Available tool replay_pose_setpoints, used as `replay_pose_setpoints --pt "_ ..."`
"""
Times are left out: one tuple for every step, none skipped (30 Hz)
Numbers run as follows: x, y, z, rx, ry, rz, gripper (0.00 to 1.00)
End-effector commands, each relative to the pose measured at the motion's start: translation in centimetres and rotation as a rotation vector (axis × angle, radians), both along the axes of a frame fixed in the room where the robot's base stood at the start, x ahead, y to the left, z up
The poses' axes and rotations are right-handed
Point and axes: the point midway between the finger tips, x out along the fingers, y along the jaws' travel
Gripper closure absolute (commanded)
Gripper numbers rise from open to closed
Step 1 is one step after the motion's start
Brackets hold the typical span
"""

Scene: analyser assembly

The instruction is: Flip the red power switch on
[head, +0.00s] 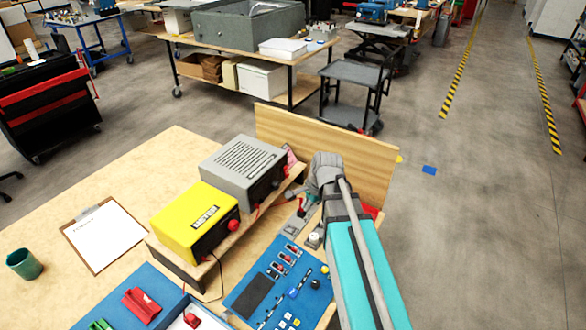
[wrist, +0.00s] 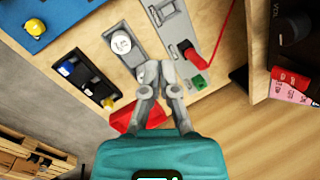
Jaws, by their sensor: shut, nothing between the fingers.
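The red power switch (wrist: 190,52) is a red lever on a long grey plate (wrist: 178,28), with a green block (wrist: 198,82) at the plate's near end. My gripper (wrist: 158,68) is shut and empty. Its fingertips are left of and a little below the red lever in the wrist view, with a visible gap between them. In the head view the grey plate (head: 294,224) lies on the bench just left of my arm; the lever is small there, and my fingertips are hard to make out.
A round white dial (wrist: 122,44) is left of my fingertips. A dark strip with coloured parts (wrist: 93,75) lies further left. A red object (wrist: 127,118) is partly behind my gripper. The yellow meter (head: 195,222) and grey box (head: 242,168) stand on a shelf; a wooden panel (head: 340,145) edges the bench.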

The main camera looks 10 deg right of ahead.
Motion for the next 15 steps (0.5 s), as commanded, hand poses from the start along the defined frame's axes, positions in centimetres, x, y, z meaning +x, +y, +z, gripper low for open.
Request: replay_pose_setpoints --pt "0.7 -0.4 1.0 0.021 0.003 -0.060 1.00" --pt "1.0 -0.5 1.3 0.035 0.006 -0.095 1.00" --pt "1.4 -0.7 1.7 0.052 0.010 -0.144 1.00" --pt "1.7 -0.8 2.0 0.065 0.013 -0.179 1.00" --pt "2.0 -0.9 2.3 0.080 0.015 -0.216 1.00" --pt "2.4 -1.1 2.7 0.099 0.020 -0.265 1.00" --pt "2.7 -1.3 3.0 0.112 0.025 -0.301 1.00" --pt "3.0 -1.5 3.3 0.127 0.028 -0.336 1.00" --pt "3.4 -1.7 3.7 0.147 0.033 -0.383 1.00" --pt "3.7 -1.9 4.0 0.161 0.037 -0.419 1.00" --pt "4.0 -2.0 4.3 0.176 0.042 -0.455 1.00" --pt "4.4 -2.2 4.8 0.197 0.049 -0.503 1.00" --pt "4.6 -2.4 5.1 0.212 0.054 -0.538 1.00" --pt "4.9 -2.6 5.4 0.226 0.059 -0.574 1.00" --pt "5.3 -2.9 5.8 0.248 0.066 -0.620 1.00"
